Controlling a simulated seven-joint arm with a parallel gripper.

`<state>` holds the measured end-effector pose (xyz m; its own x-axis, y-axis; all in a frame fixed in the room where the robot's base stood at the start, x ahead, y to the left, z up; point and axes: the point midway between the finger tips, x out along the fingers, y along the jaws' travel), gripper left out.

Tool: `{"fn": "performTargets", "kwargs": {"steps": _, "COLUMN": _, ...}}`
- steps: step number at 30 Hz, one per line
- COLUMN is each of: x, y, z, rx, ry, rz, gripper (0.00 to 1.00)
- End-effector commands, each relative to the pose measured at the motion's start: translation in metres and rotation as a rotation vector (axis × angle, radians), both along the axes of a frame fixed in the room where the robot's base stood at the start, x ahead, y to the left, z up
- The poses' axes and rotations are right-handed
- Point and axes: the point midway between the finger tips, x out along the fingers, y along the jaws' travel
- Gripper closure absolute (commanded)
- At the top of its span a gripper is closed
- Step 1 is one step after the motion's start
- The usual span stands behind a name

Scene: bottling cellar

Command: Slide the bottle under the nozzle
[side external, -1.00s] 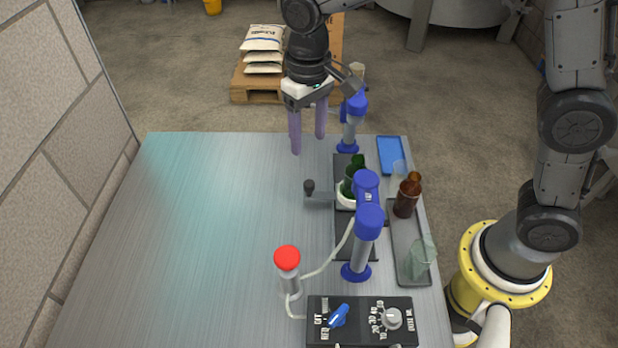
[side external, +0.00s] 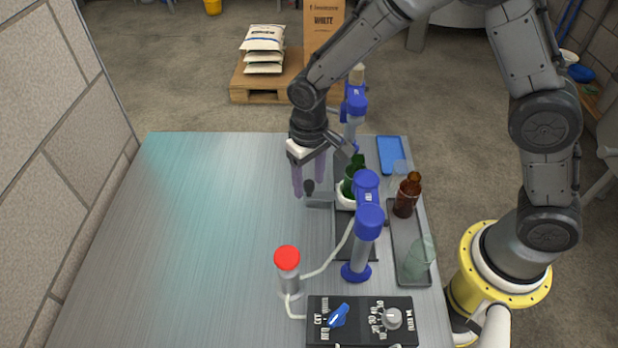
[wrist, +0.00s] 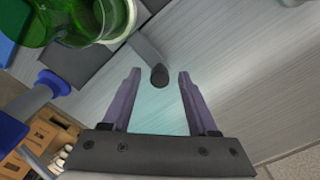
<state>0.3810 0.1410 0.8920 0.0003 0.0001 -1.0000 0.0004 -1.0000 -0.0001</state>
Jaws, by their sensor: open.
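A green bottle (side external: 349,184) stands in a white holder (side external: 345,199) on a dark track (side external: 343,223). It also shows in the wrist view (wrist: 68,22), at the top left. A dark knob on a grey lever (side external: 309,187) sticks out from the holder to the left. My gripper (side external: 309,190) is open, with its purple fingers pointing down around the knob in the side view. In the wrist view the knob (wrist: 159,75) lies between the two fingers, with gaps on both sides. Blue-headed posts (side external: 366,215) stand along the track; I cannot tell where the nozzle tip is.
A tray (side external: 408,250) at the right holds a brown bottle (side external: 407,195) and a clear glass (side external: 420,258). A blue tray (side external: 389,154) lies behind. A red-topped post (side external: 288,260) and a control box (side external: 360,320) stand in front. The left of the table is clear.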

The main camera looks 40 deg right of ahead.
Motion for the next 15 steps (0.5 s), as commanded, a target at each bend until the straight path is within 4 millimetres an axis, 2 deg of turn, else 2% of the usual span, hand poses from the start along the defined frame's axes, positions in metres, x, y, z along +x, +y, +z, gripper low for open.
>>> {"fn": "performTargets", "kwargs": {"steps": 3, "x": -0.0001, "y": 0.0000, "z": 0.0001, "rx": 0.000, "ry": 0.000, "rz": 0.000, "gripper": 0.41}}
{"fn": "performTargets", "kwargs": {"steps": 4, "x": -0.0001, "y": 0.0000, "z": 0.0002, "rx": 0.000, "ry": 0.000, "rz": 0.000, "gripper": 0.44}}
{"fn": "performTargets", "kwargs": {"steps": 13, "x": 0.0000, "y": 0.0000, "z": 0.0005, "rx": 0.000, "ry": 0.000, "rz": 0.000, "gripper": 0.98}}
{"fn": "performTargets", "kwargs": {"steps": 15, "x": 0.0001, "y": 0.0000, "z": 0.0006, "rx": 0.000, "ry": 0.000, "rz": 0.000, "gripper": 1.00}}
